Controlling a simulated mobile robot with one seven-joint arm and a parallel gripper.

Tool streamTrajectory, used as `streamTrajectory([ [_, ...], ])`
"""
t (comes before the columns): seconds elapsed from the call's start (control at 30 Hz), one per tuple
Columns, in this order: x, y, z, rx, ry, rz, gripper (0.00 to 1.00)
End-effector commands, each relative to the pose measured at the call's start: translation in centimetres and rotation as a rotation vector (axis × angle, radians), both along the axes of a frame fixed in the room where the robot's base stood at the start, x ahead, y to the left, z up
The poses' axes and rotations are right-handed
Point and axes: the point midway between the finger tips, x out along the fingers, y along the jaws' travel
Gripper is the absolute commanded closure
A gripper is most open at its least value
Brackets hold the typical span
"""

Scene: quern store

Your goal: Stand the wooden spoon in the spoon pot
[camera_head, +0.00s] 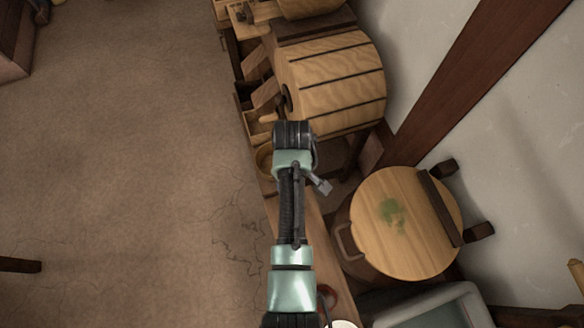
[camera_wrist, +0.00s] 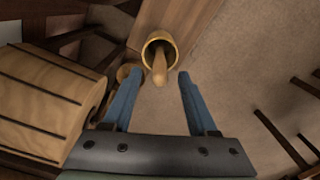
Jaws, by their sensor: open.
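The spoon pot (camera_wrist: 169,37) is a round, yellowish vessel on a wooden bench, with its dark mouth facing the wrist camera. A pale wooden piece, apparently the wooden spoon (camera_wrist: 160,70), stands in it and sticks out over the near rim towards me. My gripper (camera_wrist: 160,73) is open. Its two blue fingers lie apart on either side of the spoon's end in the picture, and I see no contact. In the head view the pot (camera_head: 264,160) shows partly beside my wrist, which hides the spoon and the fingertips.
A small brown round object (camera_wrist: 129,72) lies by the left finger, partly hidden. A large slatted wooden drum (camera_head: 335,80) stands beyond my wrist. A lidded round tub (camera_head: 385,245) and a grey basin (camera_head: 430,305) are at right. The floor (camera_head: 120,170) at left is mostly clear.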

Motion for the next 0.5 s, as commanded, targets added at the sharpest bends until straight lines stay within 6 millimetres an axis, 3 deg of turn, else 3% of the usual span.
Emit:
streamTrajectory([
  [0.3, 0.1, 0.0, 6.7, -0.001, -0.007, -0.001, 0.41],
  [0.5, 0.1, 0.0, 10.2, 0.000, -0.004, -0.001, 0.41],
])
